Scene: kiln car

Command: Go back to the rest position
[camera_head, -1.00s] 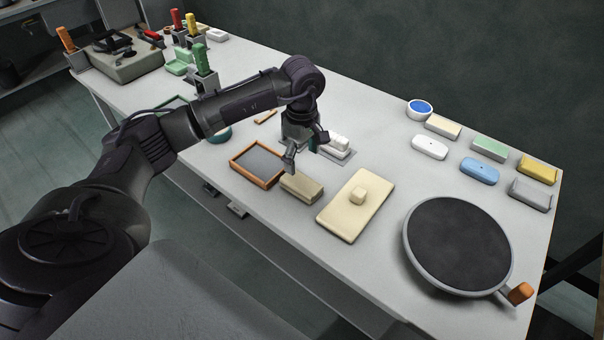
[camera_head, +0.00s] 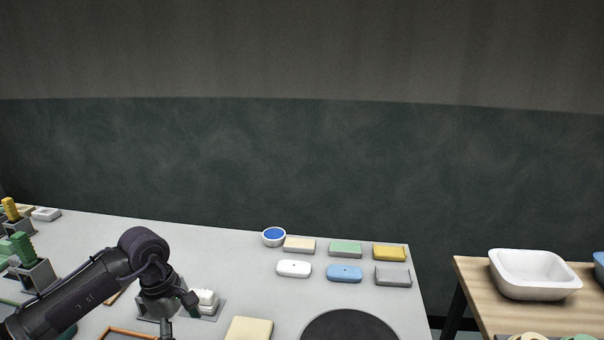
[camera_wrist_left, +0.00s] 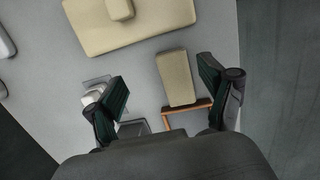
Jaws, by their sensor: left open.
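My left arm reaches in from the lower left in the head view, and its gripper (camera_head: 180,312) hangs low over the worktable (camera_head: 225,245). In the left wrist view the same gripper (camera_wrist_left: 165,95) has its two fingers spread wide with nothing held between them. A beige block (camera_wrist_left: 176,77) lies on the table below the gap, apart from the fingers, beside the wooden-framed slate (camera_wrist_left: 190,109). A beige board (camera_wrist_left: 135,22) with a small block (camera_wrist_left: 120,8) on it lies beyond. My right gripper is not in either view.
A dark round wheel (camera_head: 350,327) is cut off at the bottom edge. Several coloured blocks and a blue-filled bowl (camera_head: 274,236) stand at the table's back right. A white basin (camera_head: 535,272) stands on a separate wooden table (camera_head: 470,283). Tool holders (camera_head: 35,272) stand at the left.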

